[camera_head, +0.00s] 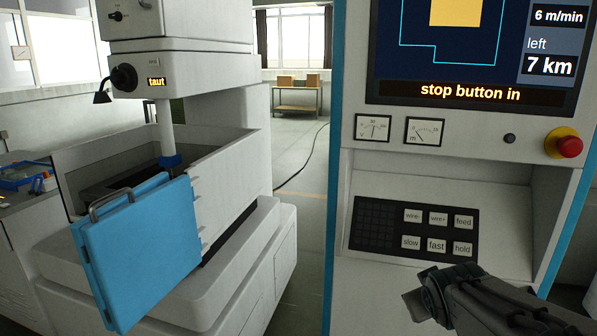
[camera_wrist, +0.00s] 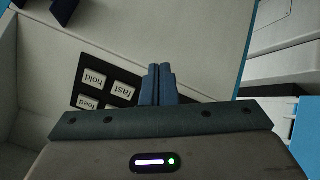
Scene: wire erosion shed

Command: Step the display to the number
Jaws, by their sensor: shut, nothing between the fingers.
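The display (camera_head: 470,50) is a dark screen at the upper right of the head view. It reads "6 m/min", "left 7 km" and "stop button in". Below it, a black key panel (camera_head: 375,240) carries pale keys: "wire-" (camera_head: 413,216), "wire+" (camera_head: 438,219), "feed" (camera_head: 463,222), "slow" (camera_head: 410,242), "fast" (camera_head: 436,245) and "hold" (camera_head: 462,249). My arm reaches in at the lower right of the head view, below the panel. In the wrist view my gripper (camera_wrist: 158,72) is shut and empty, beside the "fast" key (camera_wrist: 122,90). Contact cannot be told.
A red stop button (camera_head: 569,147) on a yellow base sits right of two dial gauges (camera_head: 373,128). The white machine (camera_head: 160,240) with an open blue door (camera_head: 140,250) stands at left. Floor between machine and cabinet is clear apart from a black cable (camera_head: 305,163).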

